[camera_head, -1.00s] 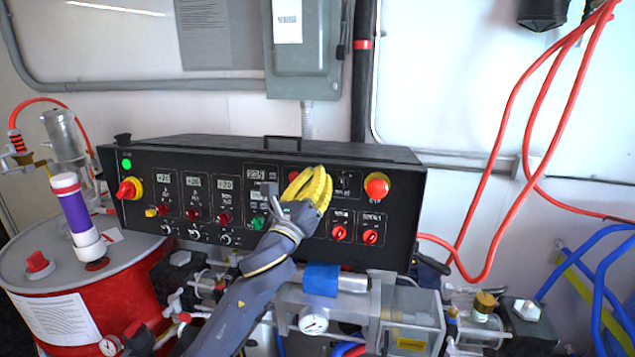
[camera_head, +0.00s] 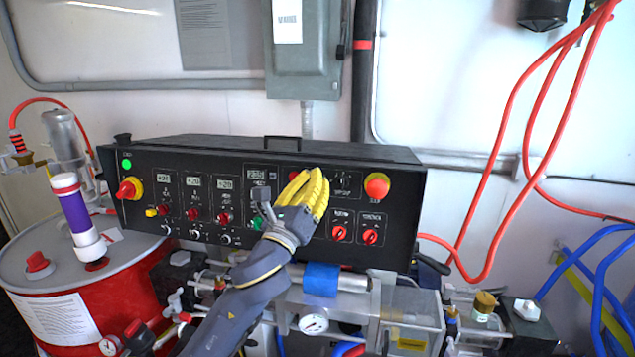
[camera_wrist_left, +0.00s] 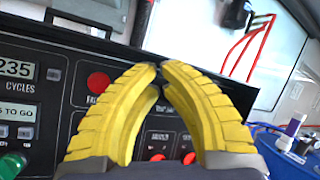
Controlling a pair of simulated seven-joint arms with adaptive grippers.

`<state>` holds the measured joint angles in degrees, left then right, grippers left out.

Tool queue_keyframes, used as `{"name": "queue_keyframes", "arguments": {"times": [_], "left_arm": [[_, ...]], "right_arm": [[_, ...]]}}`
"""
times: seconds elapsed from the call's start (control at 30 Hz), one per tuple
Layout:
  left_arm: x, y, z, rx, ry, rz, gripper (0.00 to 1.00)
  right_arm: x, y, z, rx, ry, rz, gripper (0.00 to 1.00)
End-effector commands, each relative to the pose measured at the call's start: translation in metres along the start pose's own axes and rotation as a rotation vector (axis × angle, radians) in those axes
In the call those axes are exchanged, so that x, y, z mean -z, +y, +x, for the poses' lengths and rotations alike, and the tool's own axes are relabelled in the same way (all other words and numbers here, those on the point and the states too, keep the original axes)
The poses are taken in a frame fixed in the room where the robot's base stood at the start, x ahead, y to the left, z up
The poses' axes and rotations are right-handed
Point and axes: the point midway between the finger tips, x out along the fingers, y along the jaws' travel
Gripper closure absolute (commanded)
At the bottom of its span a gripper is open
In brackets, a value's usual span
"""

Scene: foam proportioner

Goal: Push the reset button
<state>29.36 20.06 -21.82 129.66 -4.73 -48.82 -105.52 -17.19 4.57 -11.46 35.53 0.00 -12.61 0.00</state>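The black control panel (camera_head: 390,245) stands behind the machine. A round red button (camera_head: 294,175) is on it, just above my left gripper and partly covered by it. In the left wrist view this red button (camera_wrist_left: 98,83) sits left of the fingers, with a label beginning "FA" below it, the rest hidden. No label reading "reset" is legible. My left gripper (camera_head: 314,175) has yellow ribbed fingers in front of the panel's middle. In the wrist view its fingertips (camera_wrist_left: 159,70) meet, with nothing between them. Contact with the panel cannot be told. My right gripper is not in view.
A red emergency-style knob (camera_head: 377,186) with a yellow surround is at the panel's right. A green knob (camera_wrist_left: 12,164) and two red knobs (camera_head: 339,233) (camera_head: 370,237) lie near the gripper. A red drum (camera_head: 110,290) stands at left, and red hoses (camera_head: 515,110) hang at right.

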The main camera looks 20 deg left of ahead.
Motion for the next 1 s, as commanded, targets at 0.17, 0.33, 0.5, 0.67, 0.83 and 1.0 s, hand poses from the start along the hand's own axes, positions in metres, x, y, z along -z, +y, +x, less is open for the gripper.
{"name": "queue_keyframes", "arguments": {"times": [0.17, 0.33, 0.5, 0.67, 0.83, 1.0], "left_arm": [[-0.006, -0.007, -0.012, 0.001, 0.001, 0.000, 1.00], [-0.011, -0.012, -0.021, 0.001, 0.001, -0.001, 1.00], [-0.013, -0.014, -0.026, 0.000, 0.001, 0.000, 1.00], [-0.013, -0.014, -0.026, 0.000, 0.001, 0.000, 1.00], [-0.013, -0.014, -0.026, 0.000, 0.001, 0.000, 1.00], [-0.013, -0.014, -0.026, 0.000, 0.001, 0.000, 1.00]], "right_arm": [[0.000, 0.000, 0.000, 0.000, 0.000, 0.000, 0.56], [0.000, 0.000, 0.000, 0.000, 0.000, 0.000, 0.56], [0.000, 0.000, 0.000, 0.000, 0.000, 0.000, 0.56], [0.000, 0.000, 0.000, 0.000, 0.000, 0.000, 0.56], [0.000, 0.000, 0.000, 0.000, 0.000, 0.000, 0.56], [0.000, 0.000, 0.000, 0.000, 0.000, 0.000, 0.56]]}}
